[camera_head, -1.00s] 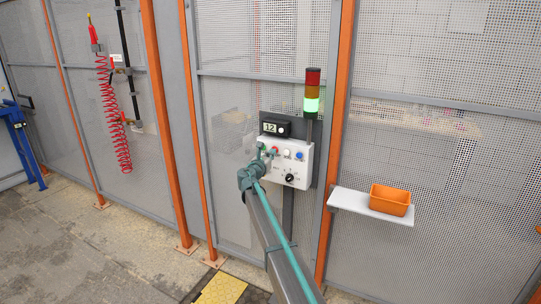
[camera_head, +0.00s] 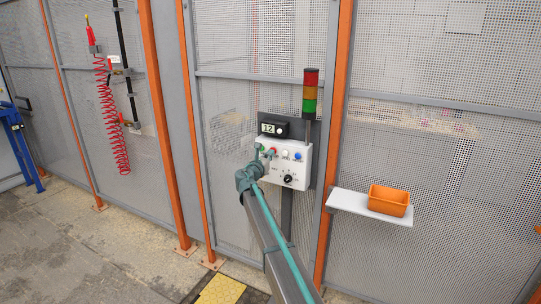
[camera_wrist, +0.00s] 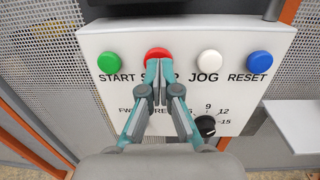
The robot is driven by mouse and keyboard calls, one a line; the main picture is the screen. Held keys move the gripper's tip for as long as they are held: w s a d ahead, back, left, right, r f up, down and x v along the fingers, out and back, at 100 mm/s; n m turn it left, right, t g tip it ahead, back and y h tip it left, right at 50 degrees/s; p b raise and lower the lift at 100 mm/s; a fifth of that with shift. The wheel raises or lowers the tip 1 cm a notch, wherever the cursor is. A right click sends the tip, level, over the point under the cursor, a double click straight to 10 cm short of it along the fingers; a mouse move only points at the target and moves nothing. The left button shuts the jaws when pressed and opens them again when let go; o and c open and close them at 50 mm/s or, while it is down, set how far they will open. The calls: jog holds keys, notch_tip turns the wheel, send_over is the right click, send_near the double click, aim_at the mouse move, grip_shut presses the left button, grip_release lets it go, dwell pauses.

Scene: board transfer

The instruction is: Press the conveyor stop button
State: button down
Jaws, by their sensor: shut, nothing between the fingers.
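The white control panel (camera_head: 290,165) hangs on the mesh fence. In the wrist view the red STOP button (camera_wrist: 158,54) sits between the green START button (camera_wrist: 107,62) and the white JOG button (camera_wrist: 209,63). My gripper (camera_wrist: 160,68) is shut and empty. Its fingertips lie over the lower part of the red button and appear to touch it; the exact contact and press depth are hard to tell. The fingers cover part of the STOP label. The stack light (camera_head: 310,90) on the panel's pole has red, amber and green sections, none glowing brightly.
A blue RESET button (camera_wrist: 259,63) and a black rotary knob (camera_wrist: 206,127) are on the panel. A display (camera_head: 272,128) reading 12 is above. A white shelf (camera_head: 345,201) with an orange bin (camera_head: 388,200) stands at the right.

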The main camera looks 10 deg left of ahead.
jog(key=b+v, duration=0.3)
jog(key=v, duration=0.9)
jog(key=shift+s, duration=0.3)
jog(key=shift+a, duration=0.1)
jog(key=s+d+f+m+g, duration=0.5)
jog(key=s+d+f+m, duration=0.3)
jog(key=f, duration=0.7)
jog(key=s+d+f+m+g, duration=0.4)
jog(key=s+d+f+m, duration=0.45)
jog(key=f, duration=0.65)
jog(key=s+d+f+m+g, duration=0.55)
jog(key=s+f, duration=0.55)
jog(key=f, duration=0.4)
jog(key=s+d+f+m+g+y, duration=0.1)
jog(key=s+d+f+m+g, duration=0.2)
jog(key=s, duration=1.2)
jog(key=s+d+f+m+g+y, duration=0.2)
jog(key=s+d+f, duration=0.4)
jog(key=s, duration=0.9)
jog(key=s+d+f+m+g+y, duration=0.2)
jog(key=s+d+f+m+g, duration=0.3)
jog(key=s, duration=1)
notch_tip(320, 180, down, 3)
jog(key=shift+d+f+m, duration=0.1)
jog(key=shift+d+m, duration=0.15)
jog(key=shift+m, duration=0.15)
